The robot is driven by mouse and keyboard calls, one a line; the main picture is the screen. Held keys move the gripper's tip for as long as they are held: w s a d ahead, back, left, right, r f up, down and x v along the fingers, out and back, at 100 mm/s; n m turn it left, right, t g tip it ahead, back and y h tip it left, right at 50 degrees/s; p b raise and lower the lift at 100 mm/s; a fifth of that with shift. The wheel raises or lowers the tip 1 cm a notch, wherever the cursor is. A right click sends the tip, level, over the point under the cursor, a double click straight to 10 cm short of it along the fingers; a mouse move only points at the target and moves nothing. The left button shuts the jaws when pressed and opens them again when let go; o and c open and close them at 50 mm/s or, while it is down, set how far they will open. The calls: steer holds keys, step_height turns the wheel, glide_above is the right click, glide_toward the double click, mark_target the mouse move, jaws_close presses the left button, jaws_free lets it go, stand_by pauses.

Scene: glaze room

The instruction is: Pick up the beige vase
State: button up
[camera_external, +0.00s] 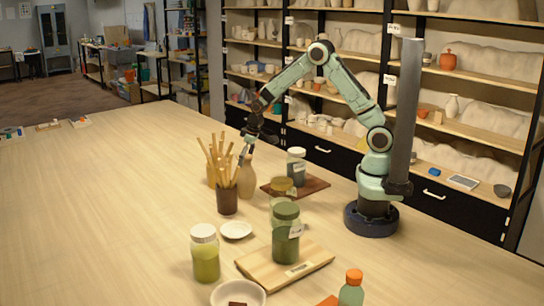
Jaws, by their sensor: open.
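The beige vase (246,181) stands upright on the wooden table, just right of and behind a dark cup of brushes. It has a rounded body and a narrow neck. My gripper (245,150) points down right over the vase, with its fingertips at the height of the neck. It is open. At this size I cannot tell whether a finger touches the neck.
The brush cup (227,199) stands close in front, its sticks near my gripper. A dark board (313,186) with jars lies to the right. A green jar (285,240) on a light board (250,265), a white dish (236,231) and a lidded jar (205,259) stand nearer.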

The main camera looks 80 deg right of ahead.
steer(key=shift+w+f, duration=0.15)
steer(key=shift+f, duration=0.45)
steer(key=c, duration=1.2)
steer(key=shift+r, duration=0.1)
